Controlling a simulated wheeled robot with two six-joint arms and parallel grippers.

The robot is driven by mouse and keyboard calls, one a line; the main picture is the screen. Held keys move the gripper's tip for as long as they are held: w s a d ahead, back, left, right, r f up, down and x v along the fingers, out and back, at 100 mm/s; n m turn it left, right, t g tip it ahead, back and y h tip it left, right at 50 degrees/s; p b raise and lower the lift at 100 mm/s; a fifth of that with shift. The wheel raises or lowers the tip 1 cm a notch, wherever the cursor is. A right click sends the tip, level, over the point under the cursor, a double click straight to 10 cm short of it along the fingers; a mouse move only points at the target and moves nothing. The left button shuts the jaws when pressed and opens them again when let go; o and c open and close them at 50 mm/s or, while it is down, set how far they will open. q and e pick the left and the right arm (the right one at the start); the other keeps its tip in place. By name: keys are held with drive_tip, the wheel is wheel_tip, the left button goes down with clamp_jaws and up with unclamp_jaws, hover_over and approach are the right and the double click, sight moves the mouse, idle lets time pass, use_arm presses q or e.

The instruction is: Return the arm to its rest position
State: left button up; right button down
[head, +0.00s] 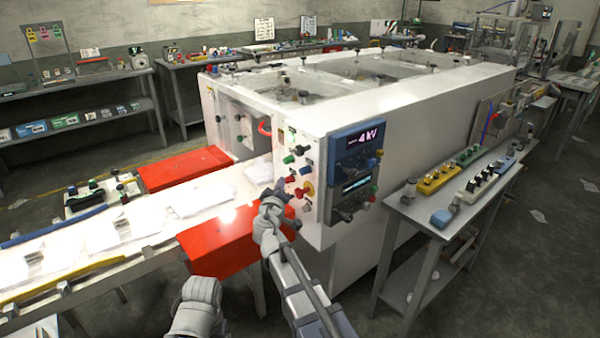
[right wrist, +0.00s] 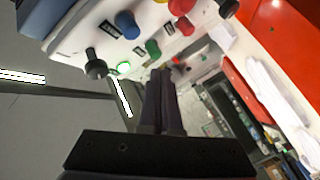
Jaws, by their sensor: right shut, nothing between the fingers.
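My right arm reaches up from the bottom of the head view to the control panel (head: 298,172) at the corner of the white machine (head: 335,115). My right gripper (head: 278,188) is beside the panel's lower left knobs. In the right wrist view the dark fingers (right wrist: 165,100) are together with nothing between them. Their tips are close to a green knob (right wrist: 153,47) and a small red knob; whether they touch is unclear.
Red guards (head: 222,240) flank the conveyor (head: 190,200) carrying white sheets, left of my right arm. A blue display unit (head: 357,150) is on the machine's side. A grey bench (head: 440,225) with coloured switch blocks stands to the right.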

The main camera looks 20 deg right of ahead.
drive_tip(key=s+a+f+g+y+p, duration=0.2)
drive_tip(key=s+a+f+g, duration=0.2)
drive_tip(key=s, duration=0.7)
drive_tip(key=s+a+f+g+y+p, duration=0.2)
drive_tip(key=s+a+f+g, duration=0.3)
drive_tip(key=s, duration=0.7)
drive_tip(key=s+a+f+m+g+y+p, duration=0.1)
drive_tip(key=s+a+f+g, duration=0.3)
drive_tip(key=s, duration=0.7)
drive_tip(key=a+g+p, duration=0.1)
drive_tip(key=a+g, duration=0.1)
drive_tip(key=g, duration=0.1)
drive_tip(key=shift+s+a+f+y+p, duration=0.15)
drive_tip(key=shift+s+f+y+p, duration=0.15)
drive_tip(key=shift+f+y, duration=0.1)
drive_tip(key=shift+w, duration=0.1)
